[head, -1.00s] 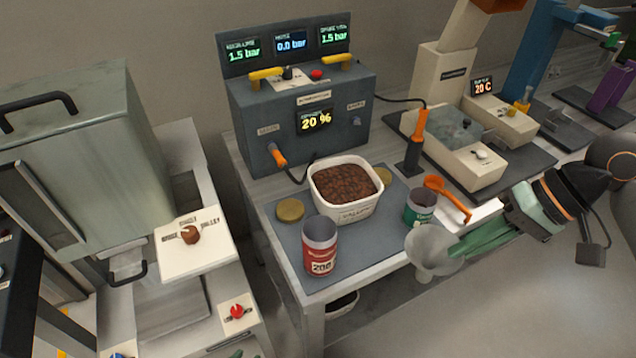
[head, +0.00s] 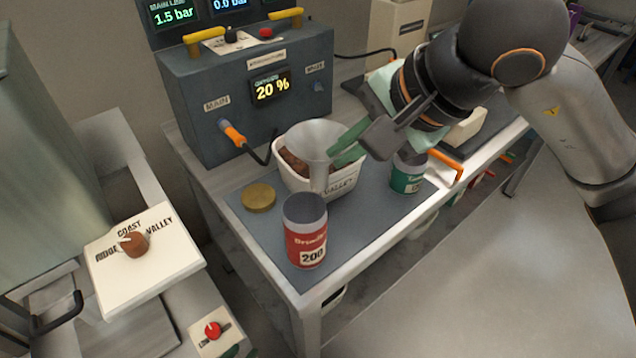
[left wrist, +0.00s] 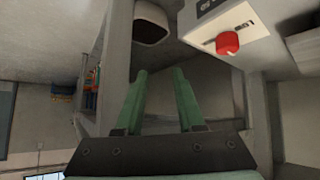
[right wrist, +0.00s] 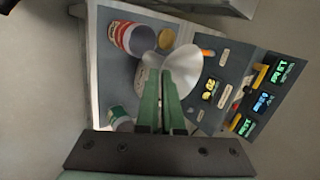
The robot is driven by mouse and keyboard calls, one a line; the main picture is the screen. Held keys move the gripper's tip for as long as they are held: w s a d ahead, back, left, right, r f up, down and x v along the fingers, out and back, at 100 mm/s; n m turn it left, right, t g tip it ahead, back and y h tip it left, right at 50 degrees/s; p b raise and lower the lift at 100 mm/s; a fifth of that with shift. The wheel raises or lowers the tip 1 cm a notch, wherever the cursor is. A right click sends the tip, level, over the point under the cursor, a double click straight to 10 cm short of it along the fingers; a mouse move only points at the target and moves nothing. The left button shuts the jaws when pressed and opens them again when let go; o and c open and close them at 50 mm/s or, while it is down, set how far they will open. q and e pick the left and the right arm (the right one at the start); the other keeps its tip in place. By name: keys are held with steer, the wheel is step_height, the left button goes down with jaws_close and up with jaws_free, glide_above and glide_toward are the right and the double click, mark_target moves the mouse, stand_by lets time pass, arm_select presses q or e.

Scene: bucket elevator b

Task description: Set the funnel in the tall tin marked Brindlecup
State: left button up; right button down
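The tall tin (head: 305,240) has a red label reading "Brind…" and "200". It stands upright and open on the grey mat, and also shows in the right wrist view (right wrist: 122,37). My right gripper (head: 347,148) is shut on the pale grey funnel (head: 314,140), which also shows in the right wrist view (right wrist: 183,68). The funnel is upright, spout down, apart from the tin. Its spout tip appears just above and behind the tin's back right rim; exact depth is unclear. My left gripper (left wrist: 160,95) is open and empty below the red knob (left wrist: 228,43) panel.
A white tub (head: 340,180) of brown grounds stands behind the tin, partly hidden by the funnel. A green tin (head: 407,175) stands to the right, a gold lid (head: 258,197) to the left. The grey gauge box (head: 240,95) is behind. The mat's front is clear.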

steer(key=a+m+b, duration=0.1)
steer(key=s+a+m+t+h+b, duration=0.1)
steer(key=a+m, duration=0.1)
steer(key=shift+a+h, duration=0.25)
steer(key=shift+h, duration=0.05)
steer(key=shift+b, duration=0.3)
